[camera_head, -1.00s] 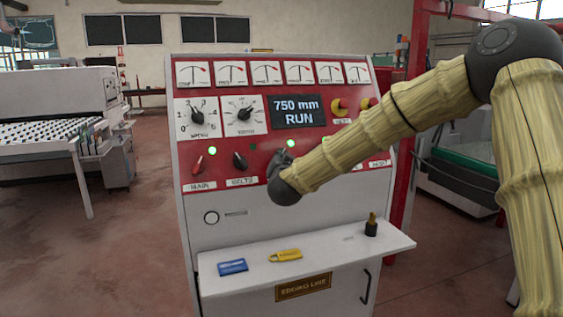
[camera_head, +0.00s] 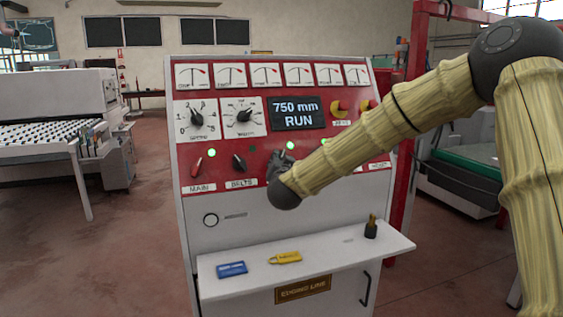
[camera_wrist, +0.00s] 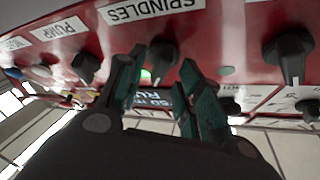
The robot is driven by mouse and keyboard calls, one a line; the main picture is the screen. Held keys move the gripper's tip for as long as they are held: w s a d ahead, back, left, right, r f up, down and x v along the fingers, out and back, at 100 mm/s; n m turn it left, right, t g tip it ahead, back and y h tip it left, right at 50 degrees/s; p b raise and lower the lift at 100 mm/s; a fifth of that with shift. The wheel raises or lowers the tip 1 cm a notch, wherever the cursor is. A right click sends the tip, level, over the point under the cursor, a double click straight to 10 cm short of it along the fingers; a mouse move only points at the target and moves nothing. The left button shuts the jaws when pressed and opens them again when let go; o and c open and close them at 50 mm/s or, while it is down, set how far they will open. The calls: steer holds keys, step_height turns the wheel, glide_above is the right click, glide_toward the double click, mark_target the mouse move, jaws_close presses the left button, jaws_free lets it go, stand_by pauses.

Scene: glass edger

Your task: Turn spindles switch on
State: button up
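The spindles switch (camera_wrist: 163,56) is a black rotary knob under the SPINDLES label (camera_wrist: 155,10) in the wrist view. My gripper (camera_wrist: 163,62) is open, with one finger on each side of the knob; whether either finger touches it I cannot tell. A green glow shows beside the knob. In the head view my gripper (camera_head: 280,166) is at the red panel and hides the spindles switch. The green lamp (camera_head: 290,145) just above it is lit.
The red MAIN switch (camera_head: 197,167) and black BELTS switch (camera_head: 239,162) are to the left. The PUMP knob (camera_wrist: 86,66) is beside the spindles switch. The display (camera_head: 298,113) reads 750 mm RUN. A shelf (camera_head: 330,258) below holds a blue item and a yellow tag.

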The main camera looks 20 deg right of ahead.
steer(key=v, duration=1)
steer(key=shift+s, duration=0.4)
